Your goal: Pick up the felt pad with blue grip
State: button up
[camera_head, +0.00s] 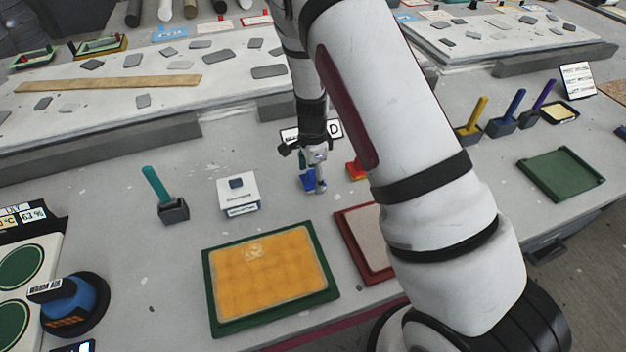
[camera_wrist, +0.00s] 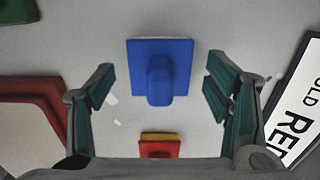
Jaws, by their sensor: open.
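The felt pad with blue grip (camera_wrist: 160,70) lies on the grey table, a blue square with a raised blue grip. In the wrist view it sits centred between and a little beyond the fingertips. My gripper (camera_wrist: 158,88) is open and empty, with one finger on each side of the pad's line. In the head view the gripper (camera_head: 314,180) points down at the table, and the blue pad (camera_head: 308,182) shows at its fingers, partly hidden by them. I cannot tell the exact height of the fingers above the table.
A red and yellow pad (camera_wrist: 160,145) lies close by. A white sign (camera_wrist: 298,112) stands near the right finger, and a red-rimmed mould (camera_wrist: 35,110) is at left. A green mould with orange filling (camera_head: 270,275) and a teal-handled tool (camera_head: 168,200) are on the table.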

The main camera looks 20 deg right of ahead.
aim_at(313, 171)
jog(key=shift+c, duration=0.6)
jog(key=c, duration=1.2)
jog(key=shift+c, duration=0.2)
jog(key=shift+r, duration=0.15)
jog(key=shift+r, duration=0.55)
notch_tip(313, 171, up, 2)
jog(key=shift+r+b, duration=0.2)
jog(key=shift+b, duration=0.1)
jog(key=s, duration=1)
jog(key=s+r, duration=0.1)
jog(key=s, duration=0.5)
jog(key=shift+r, duration=0.1)
